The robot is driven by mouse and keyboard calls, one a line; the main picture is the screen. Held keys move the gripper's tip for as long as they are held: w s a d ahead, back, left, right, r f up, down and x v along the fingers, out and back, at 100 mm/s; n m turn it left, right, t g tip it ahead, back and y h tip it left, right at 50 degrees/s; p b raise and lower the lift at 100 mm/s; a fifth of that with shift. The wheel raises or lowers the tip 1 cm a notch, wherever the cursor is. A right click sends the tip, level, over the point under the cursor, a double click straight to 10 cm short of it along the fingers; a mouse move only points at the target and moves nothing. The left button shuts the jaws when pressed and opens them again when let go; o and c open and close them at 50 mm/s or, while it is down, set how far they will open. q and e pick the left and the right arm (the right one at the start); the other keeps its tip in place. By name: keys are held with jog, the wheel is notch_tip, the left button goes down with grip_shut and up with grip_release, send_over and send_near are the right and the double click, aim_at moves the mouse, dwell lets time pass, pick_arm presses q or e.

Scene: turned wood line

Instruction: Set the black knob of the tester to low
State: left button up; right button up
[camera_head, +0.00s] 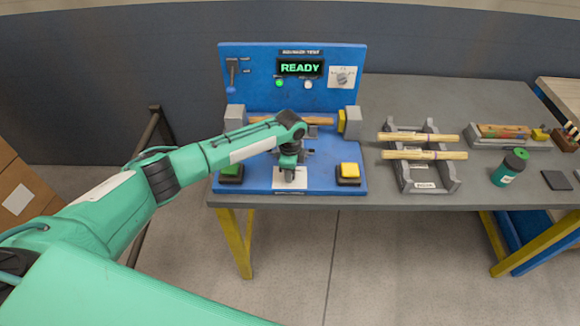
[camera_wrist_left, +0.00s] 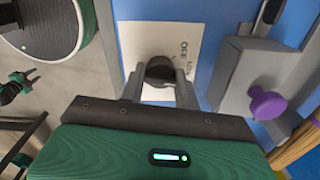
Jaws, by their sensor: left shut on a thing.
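The blue tester (camera_head: 262,100) stands on the left part of the grey table, its screen (camera_head: 300,68) reading READY in green. My left gripper (camera_head: 289,175) reaches down over the white label plate (camera_head: 283,183) on the tester's base. In the left wrist view, the black knob (camera_wrist_left: 160,70) sits between the two fingers of my left gripper (camera_wrist_left: 161,82), which is shut on it. The white plate (camera_wrist_left: 140,38) shows OFF and part of another word beside the knob. The fingers hide the knob's sides, and I cannot tell its pointer's setting. My right gripper is out of view.
A yellow button (camera_head: 349,171) and a green button (camera_head: 231,170) flank the plate. A wooden stick (camera_head: 320,121) lies across the tester behind my arm. A grey rack (camera_head: 425,170) with sticks and a green cup (camera_head: 510,168) stand to the right.

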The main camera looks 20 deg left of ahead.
pick_arm(q)
jog(key=shift+w+r+n+p, duration=0.1)
jog(key=shift+n+p, duration=0.25)
jog(key=shift+n, duration=0.35)
jog(key=o, duration=1)
jog(key=shift+r+b, duration=1.5)
jog(key=shift+r, duration=5.35)
